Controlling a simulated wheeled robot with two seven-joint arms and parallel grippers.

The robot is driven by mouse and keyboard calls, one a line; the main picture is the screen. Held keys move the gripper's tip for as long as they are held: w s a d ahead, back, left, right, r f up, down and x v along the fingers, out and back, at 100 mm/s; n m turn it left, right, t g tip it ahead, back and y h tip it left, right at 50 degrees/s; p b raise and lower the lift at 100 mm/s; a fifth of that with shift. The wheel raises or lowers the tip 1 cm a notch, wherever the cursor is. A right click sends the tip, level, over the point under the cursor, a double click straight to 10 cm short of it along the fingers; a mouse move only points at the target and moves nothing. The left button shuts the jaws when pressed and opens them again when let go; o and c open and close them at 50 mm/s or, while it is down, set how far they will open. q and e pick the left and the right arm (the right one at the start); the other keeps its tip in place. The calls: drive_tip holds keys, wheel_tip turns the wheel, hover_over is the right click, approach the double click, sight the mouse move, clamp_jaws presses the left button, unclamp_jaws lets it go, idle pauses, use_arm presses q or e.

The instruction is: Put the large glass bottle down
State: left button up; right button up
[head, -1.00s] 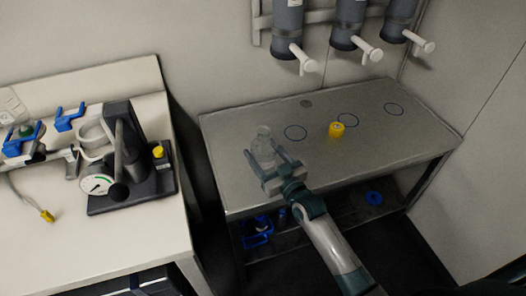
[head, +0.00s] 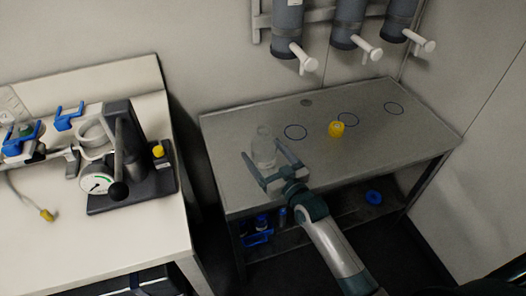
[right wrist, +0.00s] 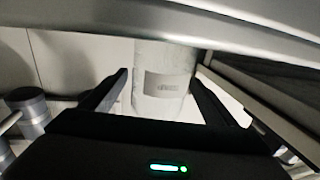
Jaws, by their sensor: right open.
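The large clear glass bottle (head: 264,147) stands upright at the left front part of the grey metal table (head: 240,124). My right gripper (head: 263,154) is open, with one finger on each side of the bottle. In the right wrist view the bottle (right wrist: 163,88) shows a grey label and stands between the open fingers (right wrist: 159,76), with gaps on both sides. Its top and base are out of that view. My left gripper is not in view.
A white bench (head: 110,235) with a gauge device (head: 97,184) stands left.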

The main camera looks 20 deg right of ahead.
drive_tip(key=b+v, duration=0.1)
drive_tip(key=v, duration=0.8)
drive_tip(key=shift+s+d, duration=0.1)
drive_tip(key=shift+s, duration=0.15)
drive_tip(key=shift+s+d, duration=0.15)
drive_tip(key=shift+s, duration=0.55)
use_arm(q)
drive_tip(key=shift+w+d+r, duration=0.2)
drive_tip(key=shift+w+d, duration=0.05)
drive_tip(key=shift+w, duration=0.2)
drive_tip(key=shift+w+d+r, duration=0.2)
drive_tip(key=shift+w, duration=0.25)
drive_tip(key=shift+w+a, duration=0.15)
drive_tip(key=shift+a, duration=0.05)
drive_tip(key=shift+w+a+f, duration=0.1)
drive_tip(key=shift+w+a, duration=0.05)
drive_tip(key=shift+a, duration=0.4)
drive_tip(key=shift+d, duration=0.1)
